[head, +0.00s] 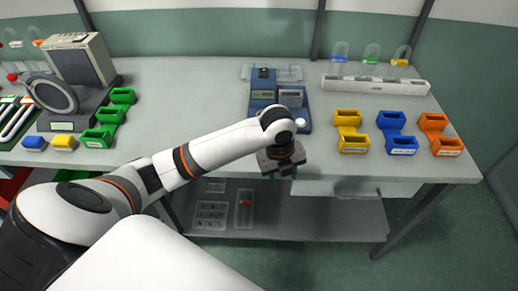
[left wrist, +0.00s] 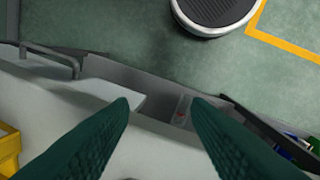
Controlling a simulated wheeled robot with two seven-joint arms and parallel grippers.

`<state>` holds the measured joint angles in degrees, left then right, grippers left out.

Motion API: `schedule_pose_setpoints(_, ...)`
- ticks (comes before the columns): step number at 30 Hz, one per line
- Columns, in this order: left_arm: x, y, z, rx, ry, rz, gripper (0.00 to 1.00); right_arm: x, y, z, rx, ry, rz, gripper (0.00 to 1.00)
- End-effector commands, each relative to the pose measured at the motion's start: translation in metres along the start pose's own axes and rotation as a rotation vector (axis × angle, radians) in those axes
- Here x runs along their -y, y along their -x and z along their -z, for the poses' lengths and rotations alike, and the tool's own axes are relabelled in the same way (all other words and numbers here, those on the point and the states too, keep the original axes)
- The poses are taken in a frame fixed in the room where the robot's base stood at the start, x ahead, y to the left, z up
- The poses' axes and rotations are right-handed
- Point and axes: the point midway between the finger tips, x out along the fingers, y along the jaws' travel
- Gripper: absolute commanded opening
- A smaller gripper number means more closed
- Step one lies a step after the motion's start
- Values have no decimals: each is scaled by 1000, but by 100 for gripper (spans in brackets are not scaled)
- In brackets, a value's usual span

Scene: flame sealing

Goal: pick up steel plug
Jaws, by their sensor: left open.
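My left gripper (head: 281,177) hangs at the front edge of the grey table, in front of the blue device (head: 262,98). In the left wrist view its two dark green fingers (left wrist: 160,103) are spread apart with nothing between them. I cannot make out a steel plug in either view. It may be too small to see or hidden by my arm. My right gripper is not in view.
Yellow bins (head: 350,132), blue bins (head: 397,132) and orange bins (head: 438,134) stand right of the gripper. A white rack (head: 375,86) with tubes stands behind them. Green bins (head: 108,120) stand left. A lower shelf (head: 310,215) holds trays.

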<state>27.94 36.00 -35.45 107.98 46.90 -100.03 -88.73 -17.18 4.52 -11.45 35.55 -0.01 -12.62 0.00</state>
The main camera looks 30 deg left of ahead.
Motion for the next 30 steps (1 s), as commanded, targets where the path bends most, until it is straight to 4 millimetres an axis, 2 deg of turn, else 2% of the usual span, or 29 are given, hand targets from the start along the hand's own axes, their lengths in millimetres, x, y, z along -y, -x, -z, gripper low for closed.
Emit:
schedule_pose_setpoints(1,-3,20,31,-23,-109,32,44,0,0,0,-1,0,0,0)
schedule_pose_setpoints(3,-3,42,61,-21,-253,72,44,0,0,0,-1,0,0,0)
schedule_pose_setpoints(6,2,74,96,-5,-408,110,44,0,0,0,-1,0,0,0)
schedule_pose_setpoints(9,6,99,118,13,-508,123,44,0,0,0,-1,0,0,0)
schedule_pose_setpoints(12,9,112,129,26,-564,127,44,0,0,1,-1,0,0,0)
schedule_pose_setpoints(16,12,107,132,36,-588,128,44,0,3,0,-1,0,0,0)
schedule_pose_setpoints(24,18,62,132,36,-587,127,44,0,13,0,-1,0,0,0)
schedule_pose_setpoints(30,19,47,132,32,-587,126,44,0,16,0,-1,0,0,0)
